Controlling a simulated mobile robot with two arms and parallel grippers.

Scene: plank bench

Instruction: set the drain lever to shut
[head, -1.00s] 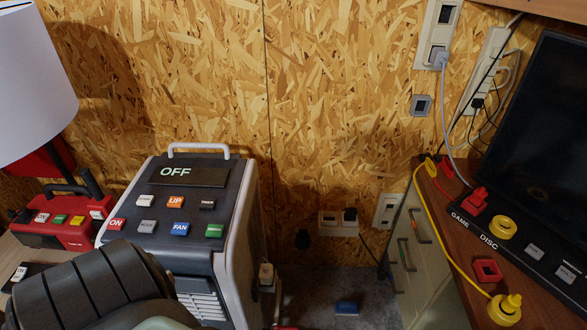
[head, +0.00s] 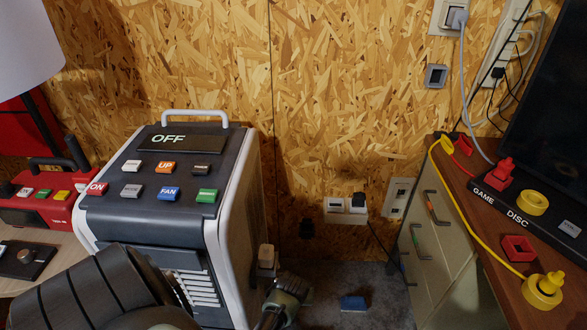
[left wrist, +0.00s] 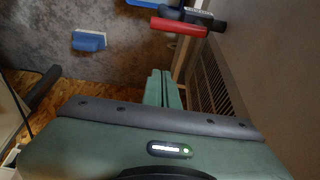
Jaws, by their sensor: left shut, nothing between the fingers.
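A red bar with a dark end (left wrist: 180,27), which looks like the drain lever, sticks out beside the vented side of the appliance in the left wrist view. Its marked positions cannot be read. The appliance (head: 160,220), a dark and white unit with an "OFF" display, stands at left centre in the head view. My left gripper (left wrist: 163,76) is shut and empty, its green fingers pointing towards the red bar with a gap in the picture. In the head view my left wrist is low beside the appliance's right side, and the lever cannot be made out there. My right gripper is out of view.
A blue block (head: 353,303) lies on the grey floor, right of my left wrist. A drawer cabinet (head: 440,235) bounds the gap on the right. A cable hangs from the wall socket (head: 346,207). A red box (head: 45,206) stands left of the appliance.

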